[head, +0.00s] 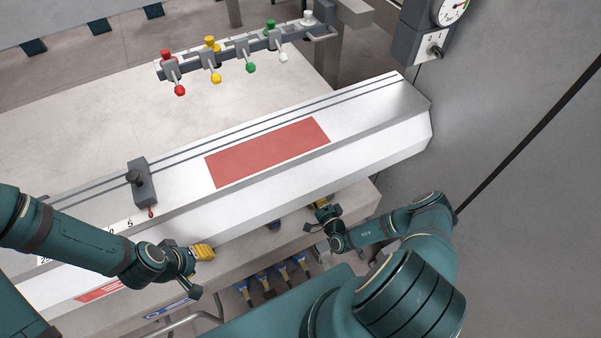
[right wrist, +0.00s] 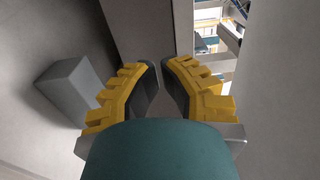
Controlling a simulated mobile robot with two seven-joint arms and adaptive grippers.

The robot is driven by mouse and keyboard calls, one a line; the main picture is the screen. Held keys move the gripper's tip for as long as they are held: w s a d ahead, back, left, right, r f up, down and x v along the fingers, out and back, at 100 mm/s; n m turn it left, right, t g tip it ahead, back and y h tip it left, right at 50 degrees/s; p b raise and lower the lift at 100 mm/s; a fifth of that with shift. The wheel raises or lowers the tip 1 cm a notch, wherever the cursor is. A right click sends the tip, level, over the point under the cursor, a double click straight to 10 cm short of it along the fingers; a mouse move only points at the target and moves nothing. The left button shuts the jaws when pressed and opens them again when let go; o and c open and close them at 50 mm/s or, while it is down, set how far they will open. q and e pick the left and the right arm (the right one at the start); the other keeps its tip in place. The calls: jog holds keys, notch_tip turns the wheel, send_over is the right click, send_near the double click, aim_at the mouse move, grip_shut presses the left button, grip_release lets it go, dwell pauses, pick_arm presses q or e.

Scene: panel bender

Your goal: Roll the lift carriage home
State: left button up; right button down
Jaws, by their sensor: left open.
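I cannot pick out a lift carriage for sure. A dark grey slider block (head: 142,183) with a black knob sits across the grooved rail on top of the white beam (head: 380,155), beside the printed scale. My left gripper (head: 205,252) is open, at the front face of the beam, below and right of the block and apart from it. My right gripper (head: 323,205) is low at the front edge of the beam, partly hidden. In the right wrist view its yellow fingers (right wrist: 161,75) stand a little apart with nothing between them.
A red panel (head: 267,152) lies on the beam. Behind it is a bar of coloured levers (head: 245,48). A gauge box (head: 425,30) is at upper right. Several blue-and-black fittings (head: 270,278) sit below the beam. A grey block (right wrist: 75,90) stands left of the right fingers.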

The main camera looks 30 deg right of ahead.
pick_arm(q)
jog(key=shift+s+d+f+b, duration=0.1)
jog(key=shift+s+f+b, duration=0.05)
jog(key=shift+f+b, duration=0.65)
jog(key=shift+s+f+b, duration=0.15)
jog(key=shift+f+b, duration=0.5)
jog(key=shift+f, duration=0.1)
pick_arm(e)
jog(key=w, duration=1.3)
jog(key=shift+w, duration=0.25)
jog(key=shift+w, duration=0.1)
